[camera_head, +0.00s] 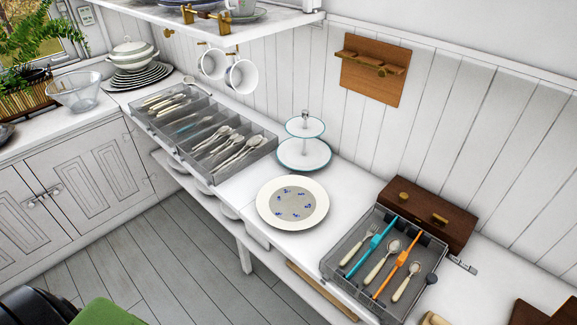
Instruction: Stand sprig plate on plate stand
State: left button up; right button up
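The sprig plate (264,207) is a round cream plate with a grey centre and small blue sprigs. It lies flat on the white counter near its front edge, in the middle of the view. A brass-coloured and brown stand (207,16) sits at the front of the upper shelf, at the top of the view. It looks like the plate stand, but the view cuts off the area above it, so I cannot be sure. Neither of my grippers is in view.
A two-tier stand (304,155) is just behind the plate. Cutlery trays stand left (258,150) and right (335,262), with a dark wooden box (440,212) behind the right one. White mugs (241,76) hang under the shelf (270,23).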

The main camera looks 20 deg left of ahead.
aim_at(290, 202)
jog(key=u, duration=0.7)
jog(key=z, duration=2.1)
jog(key=u, duration=2.1)
jog(key=i+j+z, duration=0.1)
jog(key=z, duration=0.3)
jog(key=j+z, duration=0.2)
jog(key=z, duration=0.25)
jog(key=i+j+z, duration=0.15)
jog(key=j+z, duration=0.2)
jog(key=j, duration=0.85)
jog(key=j+z, duration=0.4)
jog(key=j, duration=0.75)
